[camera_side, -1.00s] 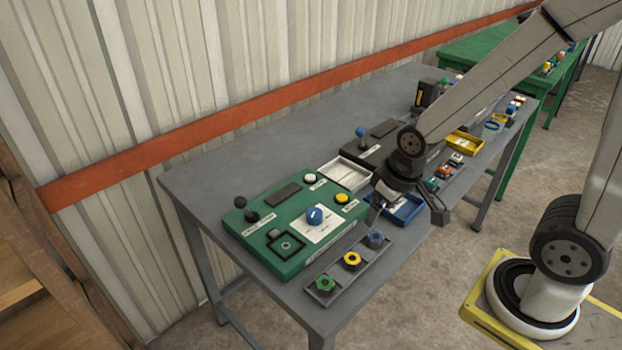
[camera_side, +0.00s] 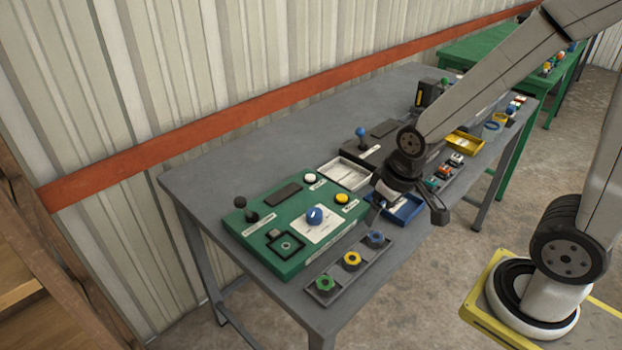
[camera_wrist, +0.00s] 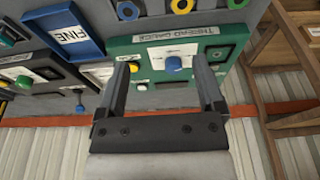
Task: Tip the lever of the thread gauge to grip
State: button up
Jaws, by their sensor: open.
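The thread gauge is a green box (camera_side: 290,262) at the near left of the bench in the side view. Its lever (camera_side: 241,204) has a black ball knob and stands up at the box's left back corner. A blue knob (camera_side: 314,215) sits on a white plate in the middle. In the wrist view the green box (camera_wrist: 222,37) shows its "THREAD GAUGE" label and the blue knob (camera_wrist: 173,64); I cannot make out the black lever there. My gripper (camera_side: 407,212) is open and empty, above the bench to the right of the box; its fingers also show in the wrist view (camera_wrist: 165,72).
A grey tray (camera_side: 338,273) holds green, yellow and blue rings in front of the box. A white tray (camera_side: 329,168) and a blue tray (camera_wrist: 58,46) labelled "FINE" stand to the right. A dark device with a blue-knobbed lever (camera_side: 361,132) stands beyond. The back left bench is clear.

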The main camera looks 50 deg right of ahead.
jog(key=shift+c, duration=0.4)
jog(key=m+g, duration=0.3)
jog(key=m, duration=0.7)
send_near(239, 198)
jog(key=f, duration=0.3)
jog(key=s+f, duration=0.1)
jog(key=f, duration=0.1)
jog(key=shift+d+f, duration=0.2)
jog(key=shift+d, duration=0.2)
jog(key=shift+w+a+f+m, duration=0.15)
jog(key=shift+w+a+m, duration=0.25)
jog(key=shift+a+m, duration=0.1)
jog(key=shift+d, duration=0.1)
jog(key=shift+f, duration=3.9)
